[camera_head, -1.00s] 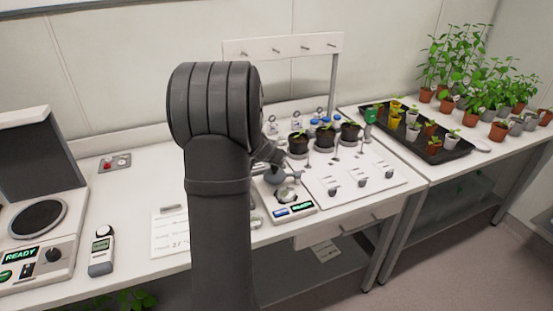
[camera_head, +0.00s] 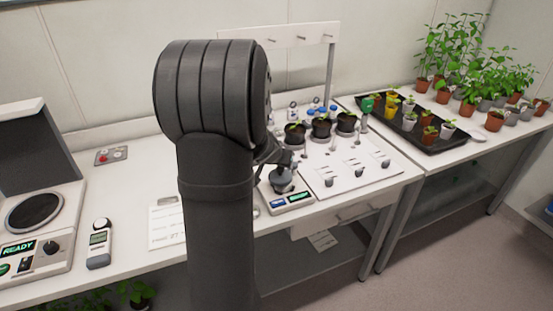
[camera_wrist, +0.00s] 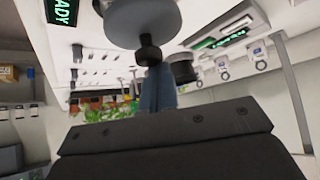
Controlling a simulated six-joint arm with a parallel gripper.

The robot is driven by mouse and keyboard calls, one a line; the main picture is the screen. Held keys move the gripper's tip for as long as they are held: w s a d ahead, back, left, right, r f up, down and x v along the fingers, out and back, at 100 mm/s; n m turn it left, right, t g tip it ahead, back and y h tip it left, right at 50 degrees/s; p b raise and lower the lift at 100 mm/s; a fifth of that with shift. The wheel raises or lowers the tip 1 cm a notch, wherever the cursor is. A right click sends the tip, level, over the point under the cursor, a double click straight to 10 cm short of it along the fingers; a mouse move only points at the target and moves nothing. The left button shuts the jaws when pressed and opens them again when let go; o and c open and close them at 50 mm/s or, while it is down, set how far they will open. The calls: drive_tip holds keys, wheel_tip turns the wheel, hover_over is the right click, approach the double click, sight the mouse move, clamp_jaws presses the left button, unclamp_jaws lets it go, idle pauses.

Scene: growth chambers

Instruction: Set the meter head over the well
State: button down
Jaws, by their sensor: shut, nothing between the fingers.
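The meter is a small pale instrument (camera_head: 292,200) with a lit display at the front of the middle bench, just right of my arm. A grey, rounded meter head (camera_head: 281,181) shows above its well area and hides the well. In the wrist view, a grey disc with a dark knob, seemingly the head (camera_wrist: 150,15), is close at the top. My gripper (camera_head: 285,163) is shut and empty, just above the head. Its blue-grey fingers (camera_wrist: 157,92) reach up close to the knob in the wrist view; I cannot tell whether they touch.
A white panel with knobs (camera_head: 352,172) and several dark pots (camera_head: 321,128) stand right of and behind the meter. A black seedling tray (camera_head: 455,140) is farther right.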

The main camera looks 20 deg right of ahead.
sight(286, 179)
drive_tip(key=shift+s+d, duration=0.2)
drive_tip(key=shift+s, duration=0.2)
drive_tip(key=shift+s+d+f, duration=0.1)
drive_tip(key=shift+s, duration=0.05)
idle(0.4)
drive_tip(key=shift+w, duration=0.45)
drive_tip(key=w, duration=0.2)
drive_tip(key=w+r, duration=0.1)
drive_tip(key=shift+w+a, duration=0.1)
drive_tip(key=shift+a, duration=0.25)
drive_tip(key=s+d+r, duration=0.1)
drive_tip(key=s+r, duration=0.5)
drive_tip(key=r, duration=0.1)
drive_tip(key=shift+s+r, duration=0.2)
drive_tip(key=shift+s, duration=0.15)
drive_tip(key=shift+w+f, duration=0.1)
drive_tip(key=shift+f, duration=0.05)
